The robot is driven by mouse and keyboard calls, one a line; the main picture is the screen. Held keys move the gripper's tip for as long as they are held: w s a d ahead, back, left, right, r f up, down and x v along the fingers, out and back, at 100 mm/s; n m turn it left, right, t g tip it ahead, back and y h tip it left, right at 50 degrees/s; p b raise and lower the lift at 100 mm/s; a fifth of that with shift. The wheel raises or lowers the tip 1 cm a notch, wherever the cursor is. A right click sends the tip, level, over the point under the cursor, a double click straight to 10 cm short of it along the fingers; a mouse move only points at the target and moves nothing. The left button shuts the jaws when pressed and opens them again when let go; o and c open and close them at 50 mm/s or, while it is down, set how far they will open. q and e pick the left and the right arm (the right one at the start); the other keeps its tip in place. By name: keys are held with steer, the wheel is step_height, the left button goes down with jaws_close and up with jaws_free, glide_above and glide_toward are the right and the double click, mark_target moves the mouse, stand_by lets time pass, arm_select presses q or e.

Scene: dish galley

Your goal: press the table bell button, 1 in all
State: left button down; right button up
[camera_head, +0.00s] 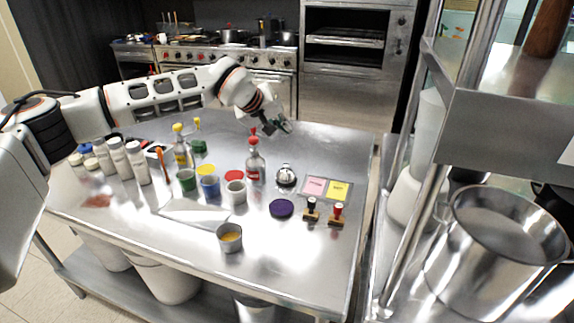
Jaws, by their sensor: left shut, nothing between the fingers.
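The table bell (286,176) is a small silver dome on a dark base. It stands on the steel table, right of the red-capped clear bottle (255,165) and left of the pink and yellow pads. My left gripper (284,128) is shut and empty. It shows above and behind the bell in the picture, apart from it, at the end of the white arm that reaches in from the left. The bell's button is too small to make out clearly. My right gripper does not show.
A purple disc (281,208), two stamps (337,214) and the pads (326,188) lie around the bell. Green, blue and white cups (236,192) and several white bottles (117,158) stand to the left. A steel shelf with a big pot (490,250) stands right of the table.

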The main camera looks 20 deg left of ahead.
arm_select(q)
steer(key=shift+f, duration=0.1)
steer(key=b, duration=0.5)
glide_above(284, 165)
step_height(284, 165, down, 7)
steer(key=shift+f, duration=0.85)
stand_by(0.4)
steer(key=shift+f, duration=0.1)
